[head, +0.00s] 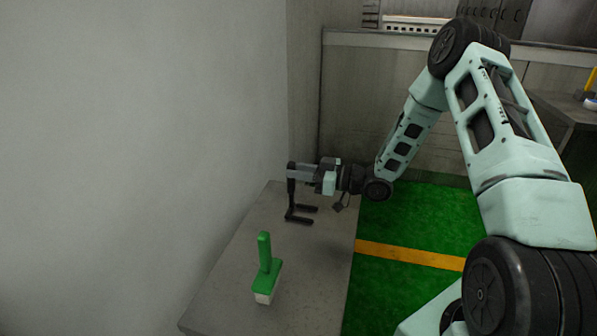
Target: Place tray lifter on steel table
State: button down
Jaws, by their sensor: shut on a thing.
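The tray lifter (291,205) is a black tool with an upright stem and two prongs pointing right at its lower end. My gripper (298,172) is shut on its upper part, and the tool hangs upright below the jaws. The steel table (230,286) is the grey top along the wall at lower left. The tray lifter is over the far part of this table. Whether its prongs touch the top or hang just above it, I cannot tell.
A green-handled brush (266,268) stands on the near part of the table. The white wall (140,150) runs close along the table's left side. A grey cabinet front (350,110) stands behind. Green floor with a yellow stripe (410,255) lies to the right.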

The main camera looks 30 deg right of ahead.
jog(key=c, duration=1.6)
grip_release()
jog(key=shift+f, duration=0.15)
jog(key=o, duration=0.4)
jog(key=b+v, duration=0.1)
jog(key=v, duration=1.1)
jog(key=shift+r, duration=0.25)
jog(key=shift+a, duration=0.1)
